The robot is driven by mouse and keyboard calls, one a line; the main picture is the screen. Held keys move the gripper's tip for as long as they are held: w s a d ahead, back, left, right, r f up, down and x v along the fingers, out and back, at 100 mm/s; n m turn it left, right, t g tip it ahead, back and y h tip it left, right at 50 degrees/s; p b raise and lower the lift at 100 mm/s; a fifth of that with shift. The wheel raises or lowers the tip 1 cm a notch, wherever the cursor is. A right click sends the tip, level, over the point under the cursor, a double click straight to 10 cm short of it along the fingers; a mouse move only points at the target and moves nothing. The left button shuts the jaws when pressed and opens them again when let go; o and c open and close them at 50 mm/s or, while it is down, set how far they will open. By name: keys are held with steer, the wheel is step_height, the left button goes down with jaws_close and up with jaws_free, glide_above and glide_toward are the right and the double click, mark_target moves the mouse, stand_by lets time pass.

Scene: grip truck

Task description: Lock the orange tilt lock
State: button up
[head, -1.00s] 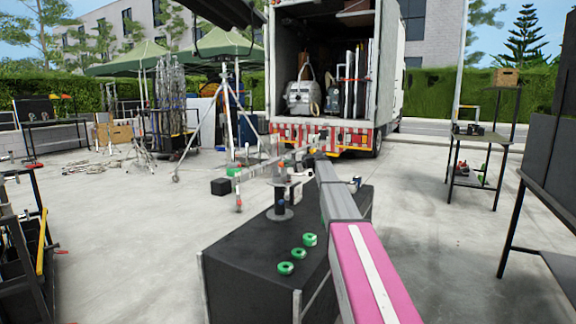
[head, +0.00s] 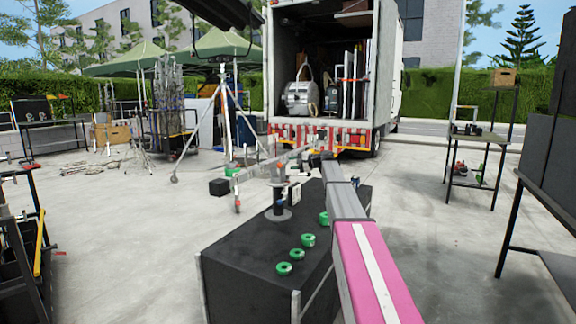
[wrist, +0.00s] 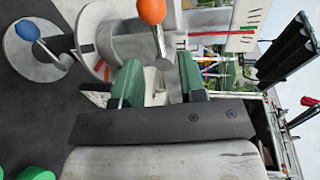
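The orange tilt lock (wrist: 152,11) is an orange ball knob on a short metal lever, at the top middle of the wrist view. Its lever runs down beside a grey cylindrical metal head (wrist: 130,48). My gripper (wrist: 160,75) has two green fingers spread apart, just below the lever in the picture. Contact with the lever cannot be made out. A blue knob (wrist: 27,30) on a round metal disc is at the upper left. In the head view, the metal mount (head: 280,198) stands on a black box, and my arm hides part of it; the orange knob is not distinguishable there.
The black box (head: 255,250) carries several green tape rolls (head: 284,268). A long metal bar (head: 262,168) extends from the mount. Black shelving (head: 20,260) stands at left, a dark table (head: 548,260) at right. A truck (head: 335,90) is behind.

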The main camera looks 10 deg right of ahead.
steer(key=v, duration=0.6)
steer(key=shift+s+d, duration=0.25)
steer(key=shift+d, duration=0.05)
